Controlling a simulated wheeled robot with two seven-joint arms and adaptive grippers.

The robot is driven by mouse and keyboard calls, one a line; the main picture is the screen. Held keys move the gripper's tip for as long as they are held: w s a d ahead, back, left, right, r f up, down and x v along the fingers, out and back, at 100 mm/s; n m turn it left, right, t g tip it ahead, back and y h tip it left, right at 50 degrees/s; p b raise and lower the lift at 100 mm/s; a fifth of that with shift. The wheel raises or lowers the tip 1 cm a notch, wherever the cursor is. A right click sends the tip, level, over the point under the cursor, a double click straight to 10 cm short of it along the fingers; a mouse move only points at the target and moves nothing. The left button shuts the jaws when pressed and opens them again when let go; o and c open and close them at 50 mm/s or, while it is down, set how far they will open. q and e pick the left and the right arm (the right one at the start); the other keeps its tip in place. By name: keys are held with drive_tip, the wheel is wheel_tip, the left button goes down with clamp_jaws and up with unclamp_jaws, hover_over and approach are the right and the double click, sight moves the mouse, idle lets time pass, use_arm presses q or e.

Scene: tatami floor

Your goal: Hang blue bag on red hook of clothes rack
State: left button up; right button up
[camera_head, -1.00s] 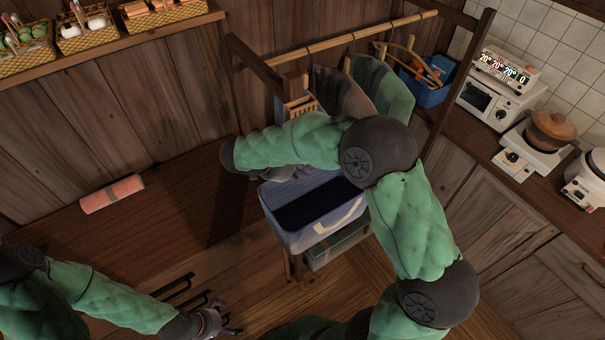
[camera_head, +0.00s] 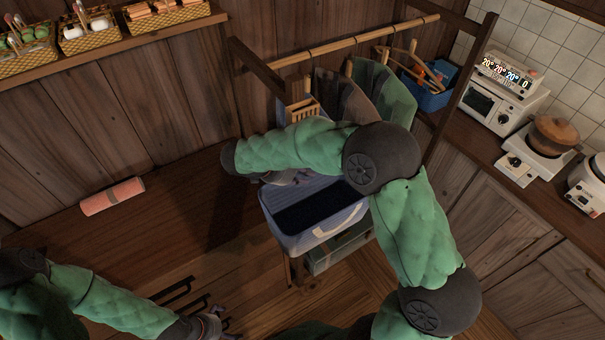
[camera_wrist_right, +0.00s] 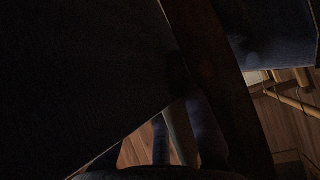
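The blue bag (camera_head: 290,238) is in the middle of the head view, at the front of the wooden clothes rack (camera_head: 365,38). Its dark open top faces up and a pale handle shows on its front. My right arm reaches across above it. My right gripper (camera_head: 287,178) is at the bag's back left rim, partly hidden under the forearm; its grip is unclear. Dark fabric fills much of the dim right wrist view (camera_wrist_right: 85,75). I cannot make out the red hook. My left gripper (camera_head: 223,322) is low in the head view, apart from the bag, open and empty.
Grey and green clothes (camera_head: 385,95) hang on the rack. A blue bin (camera_head: 432,97) stands behind its right side. A counter with a toaster oven (camera_head: 497,95) and pot (camera_head: 553,135) is at right. A pink roll (camera_head: 112,196) lies at left on open wood.

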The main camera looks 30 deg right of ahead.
drive_tip(key=shift+r, duration=0.1)
drive_tip(key=shift+w, duration=0.1)
idle(0.4)
drive_tip(key=shift+a+r, duration=0.25)
drive_tip(key=v, duration=1.1)
drive_tip(key=shift+a+r, duration=0.1)
